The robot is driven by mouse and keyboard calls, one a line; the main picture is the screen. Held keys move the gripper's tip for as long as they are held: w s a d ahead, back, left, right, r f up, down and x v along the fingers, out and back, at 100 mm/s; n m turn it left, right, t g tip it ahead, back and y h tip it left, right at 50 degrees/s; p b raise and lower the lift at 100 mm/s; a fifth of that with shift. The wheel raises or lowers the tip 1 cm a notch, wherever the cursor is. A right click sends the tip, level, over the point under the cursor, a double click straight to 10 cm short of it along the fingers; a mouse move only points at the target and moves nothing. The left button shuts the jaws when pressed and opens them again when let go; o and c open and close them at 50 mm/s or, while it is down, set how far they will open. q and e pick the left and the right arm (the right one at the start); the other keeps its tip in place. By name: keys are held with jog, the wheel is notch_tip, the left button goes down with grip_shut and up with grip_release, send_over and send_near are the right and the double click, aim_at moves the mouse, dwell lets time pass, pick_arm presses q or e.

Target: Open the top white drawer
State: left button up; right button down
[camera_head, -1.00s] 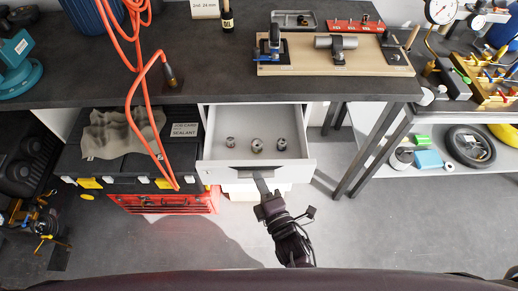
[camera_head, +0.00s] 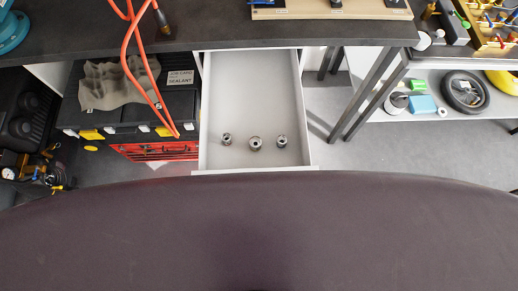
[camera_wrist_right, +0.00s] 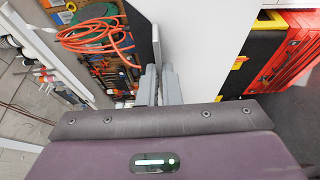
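The top white drawer (camera_head: 255,95) is pulled far out from under the bench in the head view. Several small metal parts (camera_head: 255,144) lie near its front end. Its front face is hidden behind my body in the head view. In the right wrist view, the white drawer front (camera_wrist_right: 205,40) fills the upper middle. My right gripper (camera_wrist_right: 162,75) is at that front, its two grey fingers on either side of the thin grey handle (camera_wrist_right: 157,45), apparently closed on it. My left gripper is not in view.
The dark workbench top (camera_head: 225,32) is above the drawer. Black tool cases (camera_head: 185,100) and a red toolbox (camera_head: 165,150) stand left of it. An orange hose (camera_head: 140,75) hangs there. A metal table leg (camera_head: 365,95) and a shelf (camera_head: 425,115) are on the right.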

dwell(0.3)
jog(key=c, duration=1.6)
grip_release()
